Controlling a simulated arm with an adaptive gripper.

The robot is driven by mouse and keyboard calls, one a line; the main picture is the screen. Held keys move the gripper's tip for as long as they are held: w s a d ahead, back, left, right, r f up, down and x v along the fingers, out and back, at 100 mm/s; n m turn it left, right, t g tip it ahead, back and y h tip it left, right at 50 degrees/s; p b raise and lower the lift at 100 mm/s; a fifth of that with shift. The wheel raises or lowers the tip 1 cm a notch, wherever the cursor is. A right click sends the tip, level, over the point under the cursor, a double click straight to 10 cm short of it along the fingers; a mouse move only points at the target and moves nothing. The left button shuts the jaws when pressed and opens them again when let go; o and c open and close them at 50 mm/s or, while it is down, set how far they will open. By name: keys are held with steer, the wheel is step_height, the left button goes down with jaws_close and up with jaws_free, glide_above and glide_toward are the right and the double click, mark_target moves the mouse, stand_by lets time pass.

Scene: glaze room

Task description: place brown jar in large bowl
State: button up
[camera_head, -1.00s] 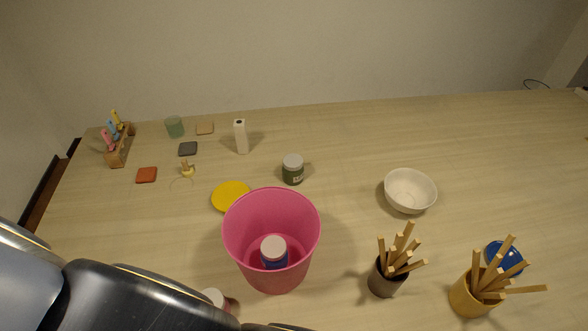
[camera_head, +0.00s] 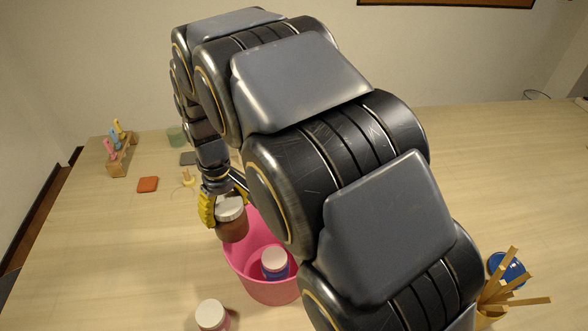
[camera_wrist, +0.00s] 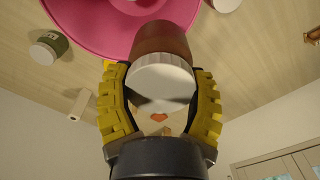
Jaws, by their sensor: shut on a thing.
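My gripper (camera_head: 222,208) is shut on the brown jar (camera_head: 232,230), which has a white lid. In the wrist view my gripper (camera_wrist: 158,75) has its yellow fingers on both sides of the lid, and the brown body (camera_wrist: 160,38) shows beyond it. The jar is at the left rim of the large pink bowl (camera_head: 262,291), overlapping it in the head view; whether it is above the opening is hard to tell. The pink bowl also shows in the wrist view (camera_wrist: 90,20). A blue jar with a white lid (camera_head: 275,263) stands inside it. My arm hides the bowl's right side.
A white-lidded jar (camera_head: 212,315) stands in front of the bowl. A tool rack (camera_head: 119,160) and a red-orange tile (camera_head: 148,184) are at the left. A blue dish (camera_head: 507,266) and a stick holder are at the right. A green jar (camera_wrist: 48,46) shows in the wrist view.

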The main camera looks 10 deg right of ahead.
steer(key=w+d+m, duration=0.2)
steer(key=d+m, duration=0.1)
steer(key=d, duration=0.8)
steer(key=w+d+m, duration=0.2)
steer(key=d+m, duration=0.1)
steer(key=d, duration=0.8)
steer(key=s+d+m, duration=0.4)
steer(key=d+m, duration=0.1)
steer(key=d, duration=1.1)
steer(key=shift+w+d+f, duration=1.25)
steer(key=shift+w+f, duration=0.65)
steer(key=shift+f, duration=0.6)
steer(key=shift+w+d+f, duration=1.25)
steer(key=shift+w+f, duration=0.6)
steer(key=shift+f, duration=0.7)
steer(key=shift+w+d+f, duration=1.25)
steer(key=shift+w+f, duration=0.65)
steer(key=shift+f, duration=0.6)
step_height(320, 180, down, 3)
steer(key=shift+f, duration=0.1)
